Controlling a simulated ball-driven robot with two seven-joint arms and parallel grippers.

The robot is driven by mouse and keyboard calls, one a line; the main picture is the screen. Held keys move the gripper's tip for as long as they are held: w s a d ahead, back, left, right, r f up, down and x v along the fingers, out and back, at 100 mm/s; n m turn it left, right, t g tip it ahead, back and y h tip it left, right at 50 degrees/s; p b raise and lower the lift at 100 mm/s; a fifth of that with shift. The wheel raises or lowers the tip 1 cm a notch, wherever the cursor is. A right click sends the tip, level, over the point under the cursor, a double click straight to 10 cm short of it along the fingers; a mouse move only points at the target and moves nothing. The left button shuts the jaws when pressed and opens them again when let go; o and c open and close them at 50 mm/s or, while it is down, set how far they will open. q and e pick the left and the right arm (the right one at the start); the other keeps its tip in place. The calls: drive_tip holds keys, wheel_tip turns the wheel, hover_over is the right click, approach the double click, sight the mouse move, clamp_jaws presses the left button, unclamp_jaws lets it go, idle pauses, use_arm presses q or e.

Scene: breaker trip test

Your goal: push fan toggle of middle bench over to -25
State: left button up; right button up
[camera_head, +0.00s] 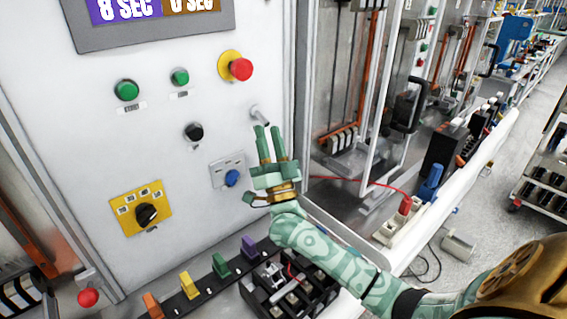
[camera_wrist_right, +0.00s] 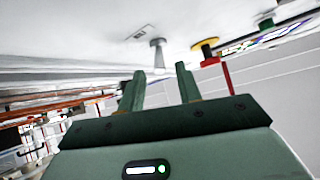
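A small metal toggle (camera_head: 257,112), which I take to be the fan toggle, sticks out of the light grey panel just above my right gripper (camera_head: 267,131). In the right wrist view the toggle (camera_wrist_right: 158,48) stands in line with the gap between the fingers of the right gripper (camera_wrist_right: 160,72). The fingers are parted with nothing seen between them. Their tips look close to the toggle, but I cannot tell whether they touch it. My left gripper is in neither view.
The panel (camera_head: 75,140) also carries a red button on a yellow base (camera_head: 238,68), green buttons (camera_head: 126,90), a black knob (camera_head: 194,132), a blue knob (camera_head: 232,178) and a yellow rotary switch (camera_head: 143,211).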

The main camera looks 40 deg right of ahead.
drive_tip(key=s+a+f, duration=0.1)
drive_tip(key=s+a, duration=0.2)
drive_tip(key=s, duration=0.9)
drive_tip(key=shift+s+a+p, duration=0.25)
drive_tip(key=shift+a+p, duration=0.15)
drive_tip(key=shift+p, duration=0.05)
drive_tip(key=shift+f, duration=0.1)
